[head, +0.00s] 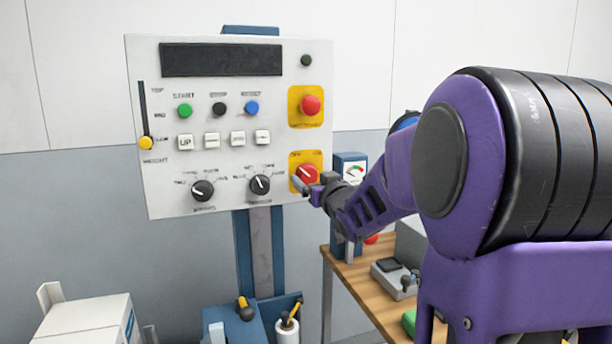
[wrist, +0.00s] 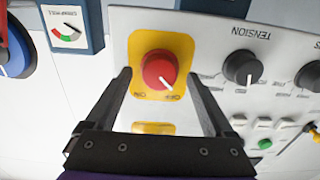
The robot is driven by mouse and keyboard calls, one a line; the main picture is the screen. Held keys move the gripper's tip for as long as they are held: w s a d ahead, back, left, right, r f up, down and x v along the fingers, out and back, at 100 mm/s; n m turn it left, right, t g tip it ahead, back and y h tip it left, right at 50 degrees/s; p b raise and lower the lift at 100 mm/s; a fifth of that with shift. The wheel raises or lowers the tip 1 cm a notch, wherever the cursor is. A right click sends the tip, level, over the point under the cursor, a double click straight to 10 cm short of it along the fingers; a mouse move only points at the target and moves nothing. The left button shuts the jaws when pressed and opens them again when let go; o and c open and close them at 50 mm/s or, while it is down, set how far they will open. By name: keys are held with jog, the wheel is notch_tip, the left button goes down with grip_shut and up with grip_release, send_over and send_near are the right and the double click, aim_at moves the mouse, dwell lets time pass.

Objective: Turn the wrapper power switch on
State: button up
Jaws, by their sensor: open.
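The wrapper power switch (head: 307,173) is a red rotary knob on a yellow plate at the lower right of the white control panel (head: 228,108). The wrist view shows the knob (wrist: 159,70) from close up and upside down. Its white pointer line aims at the lower-right label there, which seems to read OFF; the other label seems to read ON. My gripper (wrist: 160,76) is open, with one finger on each side of the knob and gaps between. In the head view my gripper (head: 310,188) is at the knob's lower edge and partly covers its plate.
A red mushroom button (head: 311,105) on a yellow plate sits above the switch. Black dials (head: 260,184) are to its left. A blue gauge box (head: 351,170) stands just right of the panel. A wooden table (head: 352,278) with small devices is below my arm.

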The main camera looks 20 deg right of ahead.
jog(key=shift+w, duration=0.3)
jog(key=c, duration=1.4)
